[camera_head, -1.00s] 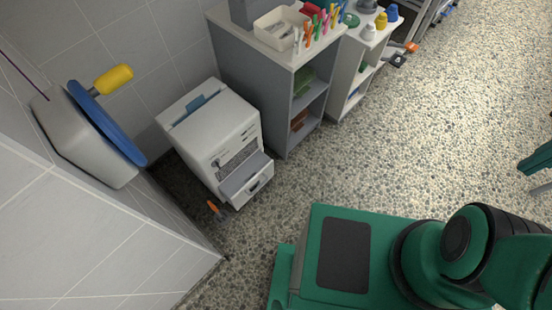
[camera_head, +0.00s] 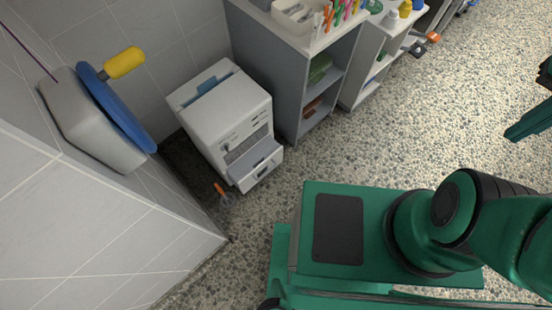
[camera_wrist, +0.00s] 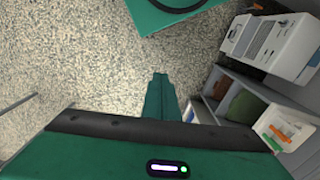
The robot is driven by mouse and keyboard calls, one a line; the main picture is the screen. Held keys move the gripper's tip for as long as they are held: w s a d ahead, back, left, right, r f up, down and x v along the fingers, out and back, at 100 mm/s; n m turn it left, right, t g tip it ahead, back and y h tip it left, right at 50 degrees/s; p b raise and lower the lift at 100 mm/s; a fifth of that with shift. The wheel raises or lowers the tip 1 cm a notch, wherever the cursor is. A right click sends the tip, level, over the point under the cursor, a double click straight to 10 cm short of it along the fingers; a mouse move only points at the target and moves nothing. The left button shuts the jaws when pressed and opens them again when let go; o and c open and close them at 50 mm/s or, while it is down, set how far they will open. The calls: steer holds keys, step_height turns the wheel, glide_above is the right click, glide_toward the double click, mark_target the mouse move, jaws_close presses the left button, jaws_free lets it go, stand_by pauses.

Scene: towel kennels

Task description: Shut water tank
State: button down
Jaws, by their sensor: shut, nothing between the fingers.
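A white boxy machine (camera_head: 222,115) stands on the floor against the tiled wall, with a blue handle recess on top. Its water tank (camera_head: 256,164), a grey drawer low on the front, is pulled partly out. The machine also shows at the upper right of the wrist view (camera_wrist: 278,47), partly cut off by the frame edge. My gripper (camera_wrist: 160,78) is shut and empty, over open floor and apart from the machine.
A grey shelf unit (camera_head: 290,75) stands close right of the machine. A blue wheel with a yellow handle (camera_head: 124,62) projects from the left wall. A small orange-handled tool (camera_head: 221,190) lies before the machine.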

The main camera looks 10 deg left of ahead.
steer(key=w+a+f+n, duration=0.2)
steer(key=w+f+n, duration=0.25)
steer(key=w, duration=0.45)
steer(key=w+a+f+n, duration=0.1)
steer(key=w+f+n, duration=0.4)
steer(key=w, duration=0.4)
steer(key=w+a+f+n+y, duration=0.2)
steer(key=w+a+f+n, duration=0.5)
steer(key=w+f, duration=0.15)
steer(key=n+y, duration=0.5)
steer(key=n, duration=1.1)
glide_toward(270, 161)
steer(key=shift+x, duration=2.1)
